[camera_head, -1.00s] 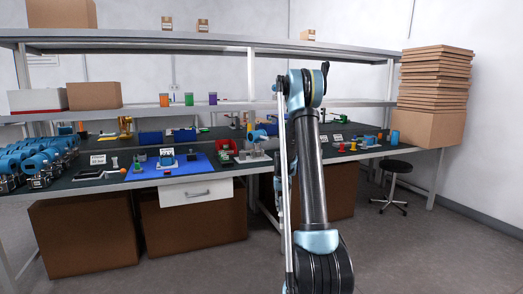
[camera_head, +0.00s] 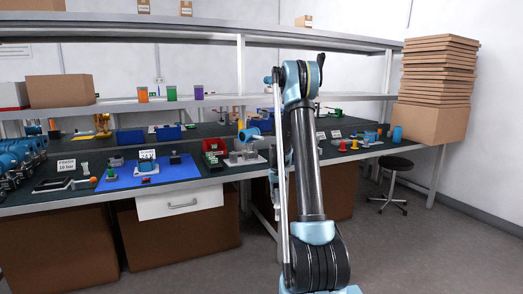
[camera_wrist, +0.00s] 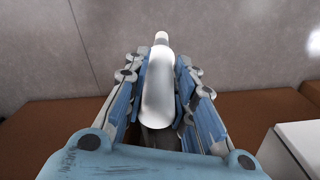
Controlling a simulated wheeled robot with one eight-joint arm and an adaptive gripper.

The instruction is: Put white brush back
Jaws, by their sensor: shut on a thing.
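My gripper (camera_wrist: 161,64) is shut on a white, rounded, elongated thing, which looks like the white brush (camera_wrist: 158,88). A narrower white neck sticks out beyond the fingers, and its dark lower end lies between them. Brown boxes and a grey wall or floor surface lie behind it. In the head view my gripper and the brush are hidden behind or beside my raised arm. The brush's own place cannot be told.
Blue devices (camera_head: 22,155) crowd the left end.

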